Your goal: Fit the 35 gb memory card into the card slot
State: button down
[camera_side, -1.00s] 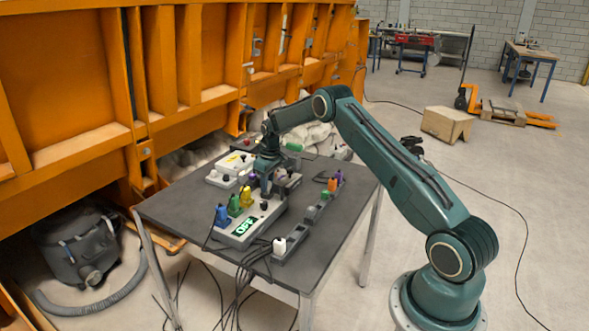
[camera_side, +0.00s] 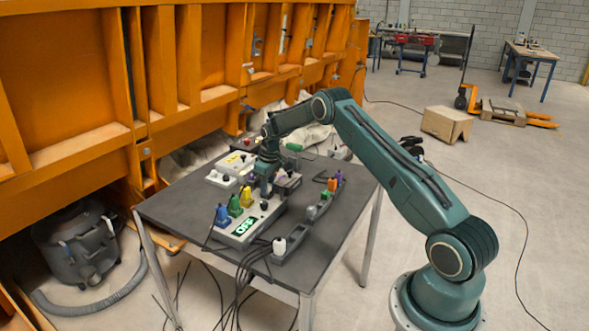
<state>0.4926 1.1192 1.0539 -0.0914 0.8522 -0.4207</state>
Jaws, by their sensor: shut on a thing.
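My gripper (camera_side: 266,190) points down over the back part of a pale panel box (camera_side: 226,241) on the dark table. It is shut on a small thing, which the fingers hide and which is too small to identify. Blue (camera_side: 222,215), green (camera_side: 234,205) and yellow (camera_side: 246,196) plug-like pieces stand upright along the panel's left side, in front of my gripper. The panel has a lit green display (camera_side: 244,226) and a black knob (camera_side: 264,206). I cannot make out the 35 gb memory card or the card slot.
A dark rack (camera_side: 297,239) right of the panel holds a white piece (camera_side: 279,246) and orange and purple pieces. White boxes (camera_side: 236,163) stand behind. Cables hang off the front edge. The table's left front (camera_side: 178,211) is clear.

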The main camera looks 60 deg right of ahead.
jog(key=shift+f, duration=0.2)
jog(key=c, duration=0.6)
grip_release()
jog(key=shift+c, duration=0.2)
jog(key=shift+r, duration=0.1)
jog(key=shift+r, duration=3.95)
jog(key=shift+r, duration=0.1)
